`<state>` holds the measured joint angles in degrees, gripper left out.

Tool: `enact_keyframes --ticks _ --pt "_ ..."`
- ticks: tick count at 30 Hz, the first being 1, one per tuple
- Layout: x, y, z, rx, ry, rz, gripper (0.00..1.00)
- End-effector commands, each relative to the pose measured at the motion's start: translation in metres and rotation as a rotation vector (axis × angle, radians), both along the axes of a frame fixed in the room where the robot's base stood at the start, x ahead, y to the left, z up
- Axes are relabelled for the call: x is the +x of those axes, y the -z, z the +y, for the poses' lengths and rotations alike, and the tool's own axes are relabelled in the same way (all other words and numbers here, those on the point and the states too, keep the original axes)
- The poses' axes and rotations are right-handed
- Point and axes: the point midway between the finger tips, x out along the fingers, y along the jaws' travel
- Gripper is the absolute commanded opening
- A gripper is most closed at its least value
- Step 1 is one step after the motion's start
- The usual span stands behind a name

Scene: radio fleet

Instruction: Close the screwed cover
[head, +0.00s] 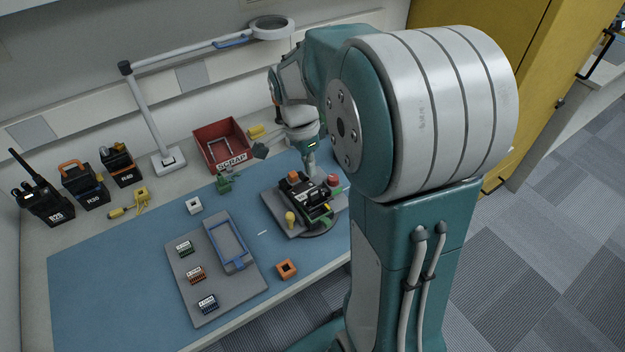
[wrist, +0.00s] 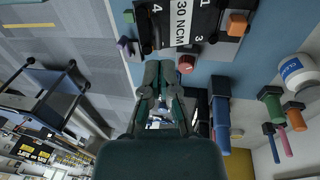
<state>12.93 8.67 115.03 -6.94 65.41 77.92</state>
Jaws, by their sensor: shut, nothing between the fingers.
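A black radio unit (head: 312,196) lies on a grey fixture plate (head: 276,206) at the right of the blue mat. In the wrist view a black panel (wrist: 205,12) shows "30 NCM" and the corner numbers 1, 3 and 4. I cannot tell whether this panel is the cover or how it is seated. My gripper (head: 311,172) is above the rear side of the fixture. In the wrist view my gripper (wrist: 164,68) has its dark fingers together and empty, just beside a red knob (wrist: 186,63). Part of the fixture's right side is hidden behind my arm.
A grey tray (head: 195,305) with small modules and a blue-edged frame (head: 228,246) lies left of the fixture. An orange square piece (head: 287,269) is in front. A red SCRAP bin (head: 222,146), a magnifier lamp (head: 147,118) and several radios stand behind. The left mat is clear.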

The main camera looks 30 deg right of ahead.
Motion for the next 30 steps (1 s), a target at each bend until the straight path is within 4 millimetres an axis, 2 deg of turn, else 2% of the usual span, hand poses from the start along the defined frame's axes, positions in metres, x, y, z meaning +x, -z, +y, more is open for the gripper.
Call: enact_keyframes --ticks 3,7,21,30 --pt "-0.004 0.021 0.0 -0.001 -0.001 0.003 0.0" --pt "-0.007 0.035 -0.001 -0.001 -0.001 0.003 0.0" --pt "-0.009 0.042 -0.002 -0.001 0.0 0.001 0.0" --pt "-0.033 0.072 -0.002 0.0 0.0 0.003 0.0"
